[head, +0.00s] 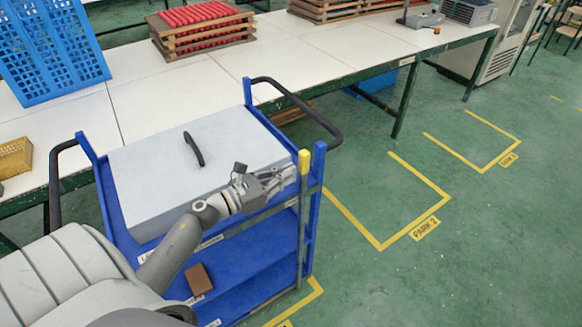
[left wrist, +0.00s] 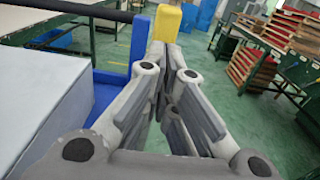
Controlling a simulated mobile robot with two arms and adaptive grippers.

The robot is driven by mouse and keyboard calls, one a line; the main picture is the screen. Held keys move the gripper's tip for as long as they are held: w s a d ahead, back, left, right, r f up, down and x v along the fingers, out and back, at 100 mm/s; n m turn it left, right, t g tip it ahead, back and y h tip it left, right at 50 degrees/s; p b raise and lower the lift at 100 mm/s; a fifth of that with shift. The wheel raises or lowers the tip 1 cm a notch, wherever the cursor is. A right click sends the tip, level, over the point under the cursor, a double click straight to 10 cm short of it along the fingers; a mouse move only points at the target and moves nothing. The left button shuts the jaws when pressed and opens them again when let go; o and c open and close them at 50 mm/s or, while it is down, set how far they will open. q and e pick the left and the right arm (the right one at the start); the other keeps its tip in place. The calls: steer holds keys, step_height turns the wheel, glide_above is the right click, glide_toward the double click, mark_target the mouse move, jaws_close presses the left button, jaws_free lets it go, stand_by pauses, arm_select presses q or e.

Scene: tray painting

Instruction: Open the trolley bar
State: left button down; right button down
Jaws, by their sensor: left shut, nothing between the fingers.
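The blue trolley (head: 262,262) stands beside the long table, with a grey lidded box (head: 190,165) on its top. The trolley bar (head: 304,162) has a yellow top and stands upright at the trolley's near right corner, close to a blue corner post (head: 318,165). In the left wrist view the yellow bar top (left wrist: 168,20) is just beyond my fingertips. My left gripper (head: 291,174) is shut and empty, over the right end of the trolley, just left of the bar. Whether it touches the bar I cannot tell. My right gripper is not in view.
A black handle (head: 300,105) curves from the trolley's far right side. A brown block (head: 198,278) lies on a lower shelf. The white table (head: 330,60) bears a blue crate (head: 45,50) and red-filled wooden trays (head: 205,35). Green floor with yellow parking marks is clear to the right.

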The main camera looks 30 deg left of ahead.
mark_target(300, 167)
arm_select(q)
steer(key=shift+x, duration=0.85)
steer(key=x, duration=0.4)
steer(key=shift+b, duration=0.35)
steer(key=shift+w+r, duration=0.1)
steer(key=shift+r, duration=0.1)
